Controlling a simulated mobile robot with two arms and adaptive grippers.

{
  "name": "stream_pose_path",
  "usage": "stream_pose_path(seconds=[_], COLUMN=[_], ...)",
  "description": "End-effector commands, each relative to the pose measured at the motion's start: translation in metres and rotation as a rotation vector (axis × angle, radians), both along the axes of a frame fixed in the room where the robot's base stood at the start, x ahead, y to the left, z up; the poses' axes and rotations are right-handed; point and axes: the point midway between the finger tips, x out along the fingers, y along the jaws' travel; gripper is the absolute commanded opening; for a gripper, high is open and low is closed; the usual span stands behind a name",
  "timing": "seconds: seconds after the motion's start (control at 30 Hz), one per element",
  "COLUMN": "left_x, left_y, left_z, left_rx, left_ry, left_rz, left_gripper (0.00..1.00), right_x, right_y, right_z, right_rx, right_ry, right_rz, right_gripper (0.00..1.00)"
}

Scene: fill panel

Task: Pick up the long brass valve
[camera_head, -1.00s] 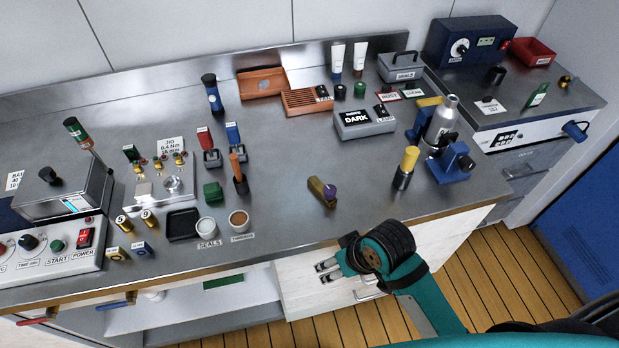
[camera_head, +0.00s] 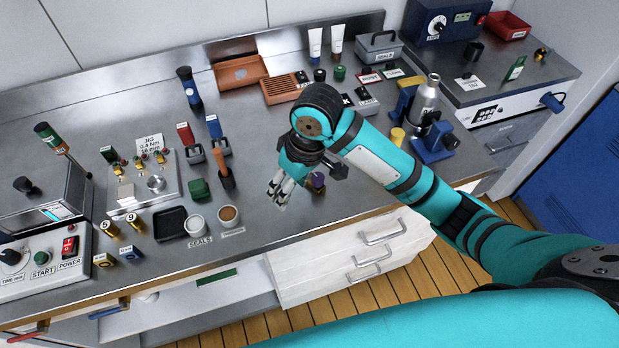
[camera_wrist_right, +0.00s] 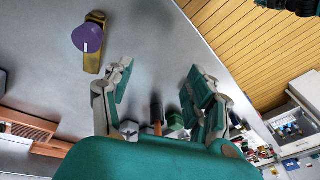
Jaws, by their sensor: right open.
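A long brass valve with a round purple knob (camera_head: 317,181) lies on the steel bench near its front edge. In the head view my right wrist partly covers it. In the right wrist view the brass valve (camera_wrist_right: 94,58) shows fully at the upper left, lying flat, outside the jaws and clear of them. My right gripper (camera_head: 278,192) is above the bench, just left of the valve in the head view. In the right wrist view the right gripper (camera_wrist_right: 160,82) is open with nothing between its fingers. My left gripper is not in view.
The green block (camera_head: 199,190), an orange-handled tool (camera_head: 225,176) and the seals cup (camera_head: 195,225) stand left of my right gripper. A jig (camera_head: 145,185) stands farther left. A blue clamp stand (camera_head: 432,145) is to the right.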

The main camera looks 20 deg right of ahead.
Motion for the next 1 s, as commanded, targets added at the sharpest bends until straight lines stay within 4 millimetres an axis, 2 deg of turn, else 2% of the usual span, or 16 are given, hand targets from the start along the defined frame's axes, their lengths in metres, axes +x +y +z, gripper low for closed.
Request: stream_pose_path(seconds=[0.03, 0.2, 0.3, 0.43, 0.57, 0.9, 1.0], left_x=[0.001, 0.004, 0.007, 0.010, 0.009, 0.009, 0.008], left_y=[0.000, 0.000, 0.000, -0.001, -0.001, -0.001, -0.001], left_z=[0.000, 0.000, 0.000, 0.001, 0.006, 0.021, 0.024], left_rx=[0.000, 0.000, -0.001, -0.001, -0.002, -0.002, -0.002], left_ry=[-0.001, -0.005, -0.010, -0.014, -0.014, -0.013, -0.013], left_rz=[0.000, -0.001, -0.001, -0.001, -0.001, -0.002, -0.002], left_gripper=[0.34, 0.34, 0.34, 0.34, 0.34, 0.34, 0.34], right_x=[0.018, 0.046, 0.054, 0.057, 0.056, 0.057, 0.057], right_y=[-0.011, -0.039, -0.051, -0.058, -0.059, -0.059, -0.059], right_z=[0.020, 0.068, 0.088, 0.097, 0.081, 0.009, -0.007], right_rx=[-0.047, -0.153, -0.189, -0.208, -0.210, -0.209, -0.208], right_ry=[0.006, 0.064, 0.084, 0.099, 0.105, 0.103, 0.101], right_rz=[-0.008, -0.063, -0.095, -0.116, -0.118, -0.117, -0.117], right_gripper=[0.57, 0.57, 0.57, 0.57, 0.57, 0.57, 0.57])
